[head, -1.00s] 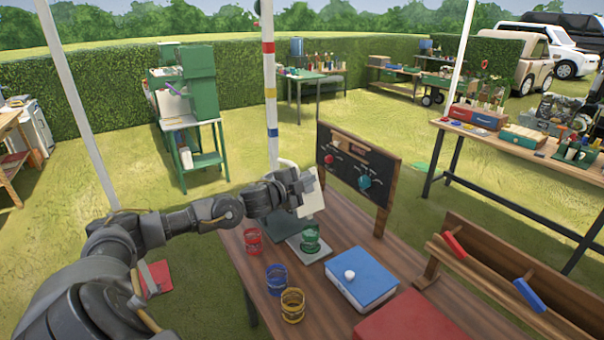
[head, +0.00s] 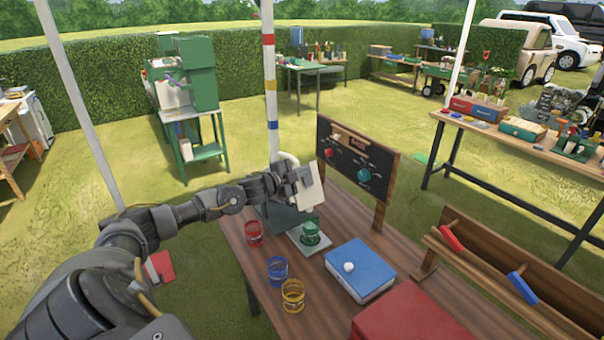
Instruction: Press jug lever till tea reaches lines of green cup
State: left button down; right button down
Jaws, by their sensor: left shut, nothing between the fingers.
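The green cup (head: 311,233) stands upright on a pale tray (head: 322,248) on the wooden table. Its tea level and lines are too small to tell. The jug (head: 309,188), with a cream body, is behind and above the cup, largely hidden by my left gripper. My left gripper (head: 298,178) is shut and empty, at the jug's upper left side. I cannot tell whether it touches the lever, which is hidden. My right gripper is not in view.
A red cup (head: 253,235), a blue cup (head: 277,271) and a yellow cup (head: 293,297) stand left of and in front of the tray. A blue box (head: 361,272) with a white knob and a red box (head: 408,318) lie to the right. A dark panel (head: 352,160) with knobs stands behind.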

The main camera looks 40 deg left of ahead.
pick_arm(q)
jog(key=shift+w+a+f+b, duration=0.1)
jog(key=shift+a+f+b, duration=0.05)
jog(key=shift+a+b, duration=0.15)
dwell(4.5)
jog(key=shift+d+r, duration=0.1)
jog(key=shift+r, duration=0.1)
jog(key=shift+d+r+p, duration=0.25)
jog(key=shift+p, duration=0.25)
jog(key=s+d+r+b, duration=0.1)
jog(key=s+r, duration=0.2)
jog(key=s, duration=0.7)
jog(key=shift+s+d+b, duration=0.3)
jog(key=shift+s+b, duration=0.05)
jog(key=shift+s, duration=0.05)
jog(key=shift+r, duration=0.1)
